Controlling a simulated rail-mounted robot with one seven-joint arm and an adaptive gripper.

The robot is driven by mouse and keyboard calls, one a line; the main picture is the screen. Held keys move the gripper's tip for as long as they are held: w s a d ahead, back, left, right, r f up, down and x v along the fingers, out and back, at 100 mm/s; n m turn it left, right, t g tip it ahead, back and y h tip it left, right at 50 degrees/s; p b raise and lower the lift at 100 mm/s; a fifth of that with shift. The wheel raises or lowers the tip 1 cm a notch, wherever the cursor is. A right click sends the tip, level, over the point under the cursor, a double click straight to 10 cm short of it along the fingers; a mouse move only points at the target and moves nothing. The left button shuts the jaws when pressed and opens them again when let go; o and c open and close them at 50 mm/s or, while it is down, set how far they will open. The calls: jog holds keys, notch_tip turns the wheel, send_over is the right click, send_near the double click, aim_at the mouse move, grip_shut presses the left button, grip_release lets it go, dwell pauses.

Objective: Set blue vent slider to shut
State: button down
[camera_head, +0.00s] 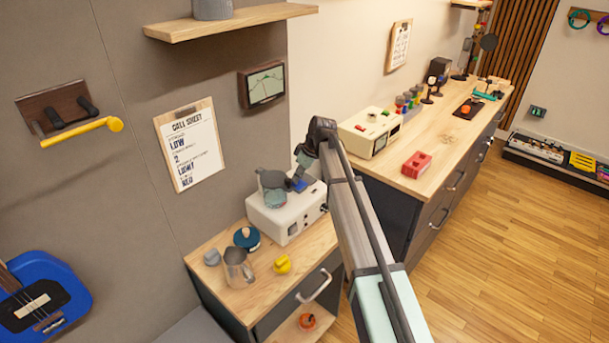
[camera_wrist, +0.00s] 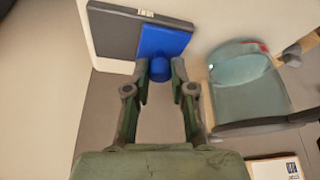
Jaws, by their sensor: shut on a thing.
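The blue vent slider (camera_wrist: 165,42) is a flat blue plate with a round blue knob, seen in the wrist view. It lies beside a dark grey panel (camera_wrist: 113,32) on a cream-white surface. My gripper (camera_wrist: 160,72) has its two green-grey fingers closed on either side of the knob. In the head view, a patch of blue (camera_head: 298,185) shows on top of the white box (camera_head: 284,216) below the end of my arm. My fingers are hard to make out there, and the arm hides part of the box.
A grey-green rounded object (camera_wrist: 240,75) is close to the right of my fingers in the wrist view. A metal pitcher (camera_head: 238,268), a dark blue round lidded item (camera_head: 246,239) and a yellow item (camera_head: 282,264) stand in front of the box. A shelf (camera_head: 230,20) juts out above.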

jog(key=c, duration=1.3)
grip_release()
jog(key=shift+s+a, duration=0.15)
jog(key=shift+s, duration=0.1)
jog(key=o, duration=0.3)
jog(key=shift+a, duration=0.1)
jog(key=shift+r, duration=0.1)
jog(key=shift+d+r, duration=0.25)
jog(key=shift+r, duration=0.05)
jog(key=v, duration=1.1)
